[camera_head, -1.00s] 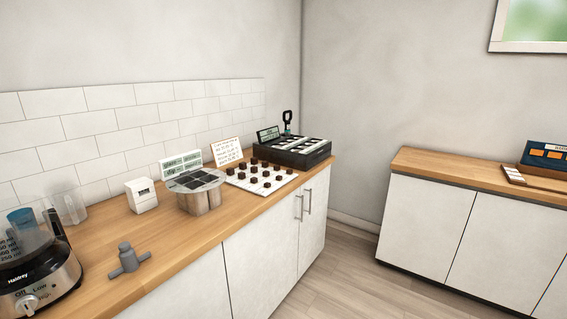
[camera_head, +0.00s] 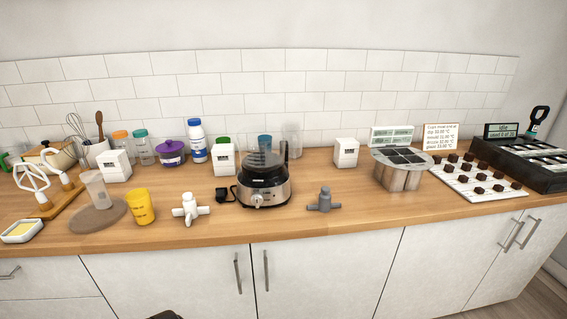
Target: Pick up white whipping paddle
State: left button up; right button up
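A white paddle-like attachment (camera_head: 190,208) with an upright hub and short side arms stands near the counter's front edge, left of the food processor (camera_head: 263,185). A grey attachment of similar shape (camera_head: 323,200) stands right of the processor. White looped beaters (camera_head: 32,178) sit on a wooden stand at the far left. Neither of my grippers is in view. A small dark shape shows at the bottom edge, too little to identify.
A yellow cup (camera_head: 140,207) stands just left of the white attachment, and a black plug adapter (camera_head: 225,195) is to its right. A clear beaker (camera_head: 96,190) stands on a round board (camera_head: 98,220). Jars line the back. The counter front (camera_head: 260,229) is clear.

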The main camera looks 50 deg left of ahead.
aim_at(190, 210)
jog(key=u, duration=2.65)
jog(key=l+u, duration=0.15)
jog(key=u, duration=0.6)
jog(key=l+u, duration=0.1)
jog(key=u, duration=0.25)
jog(key=k, duration=0.05)
